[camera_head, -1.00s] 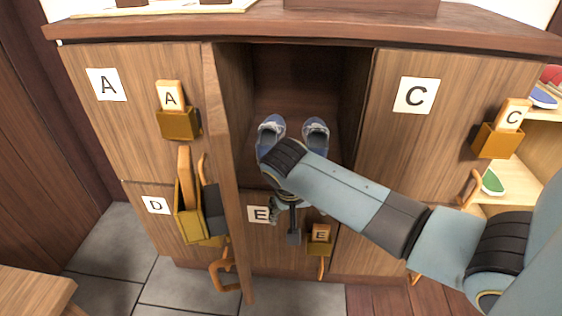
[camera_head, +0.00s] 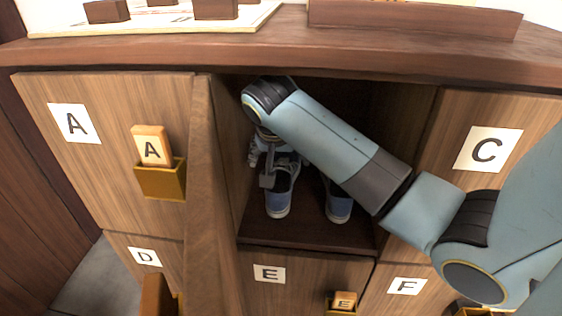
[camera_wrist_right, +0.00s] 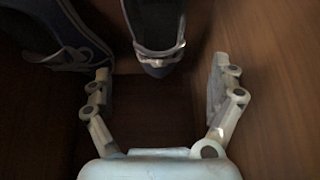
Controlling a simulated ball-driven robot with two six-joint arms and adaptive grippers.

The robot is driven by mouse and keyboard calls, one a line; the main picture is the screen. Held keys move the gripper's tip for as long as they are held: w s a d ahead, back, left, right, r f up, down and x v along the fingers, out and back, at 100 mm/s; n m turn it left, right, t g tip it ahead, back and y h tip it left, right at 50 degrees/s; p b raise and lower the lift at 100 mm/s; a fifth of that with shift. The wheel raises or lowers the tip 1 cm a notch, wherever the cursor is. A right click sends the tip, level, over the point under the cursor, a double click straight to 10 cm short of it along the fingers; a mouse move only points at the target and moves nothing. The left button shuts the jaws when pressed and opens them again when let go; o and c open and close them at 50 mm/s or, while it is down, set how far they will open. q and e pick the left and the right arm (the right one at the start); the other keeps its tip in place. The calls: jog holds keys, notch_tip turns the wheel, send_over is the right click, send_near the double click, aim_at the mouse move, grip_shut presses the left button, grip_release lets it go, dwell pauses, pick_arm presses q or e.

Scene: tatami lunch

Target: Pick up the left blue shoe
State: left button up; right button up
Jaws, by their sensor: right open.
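The left blue shoe (camera_head: 279,197) stands on the floor of the open middle compartment, its near end with a pale sole edge facing me. My right gripper (camera_head: 268,170) hangs inside the compartment over the far part of this shoe, hiding some of it. In the right wrist view my right gripper (camera_wrist_right: 160,82) is open, with one shoe (camera_wrist_right: 155,32) ahead between its finger lines and nothing between the pads. The right blue shoe (camera_head: 338,205) stands beside the left one, partly behind my forearm. My left gripper is out of view.
An open wooden door (camera_head: 212,220) stands at the compartment's left edge. The cabinet top (camera_head: 285,52) overhangs above my wrist. Closed doors A (camera_head: 100,100), C (camera_head: 500,115) and E (camera_head: 300,258) surround the opening. Compartment floor (camera_head: 300,235) is bare before the shoes.

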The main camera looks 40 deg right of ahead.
aim_at(281, 180)
jog(key=shift+w+d+f, duration=0.1)
jog(key=shift+w+d, duration=0.05)
jog(key=shift+w, duration=0.05)
jog(key=shift+b+x, duration=0.5)
jog(key=shift+x, duration=0.45)
jog(key=shift+d+f, duration=0.15)
jog(key=shift+f, duration=0.2)
jog(key=shift+w+f+b, duration=0.1)
jog(key=shift+f+b, duration=0.25)
jog(key=b+x, duration=0.1)
jog(key=x, duration=0.1)
jog(key=b+x, duration=0.1)
jog(key=shift+f, duration=0.7)
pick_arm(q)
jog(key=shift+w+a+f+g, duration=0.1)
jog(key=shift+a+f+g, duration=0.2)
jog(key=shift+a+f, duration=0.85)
pick_arm(e)
jog(key=shift+r, duration=0.2)
jog(key=c, duration=1.6)
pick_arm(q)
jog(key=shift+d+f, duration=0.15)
pick_arm(e)
jog(key=shift+c, duration=0.2)
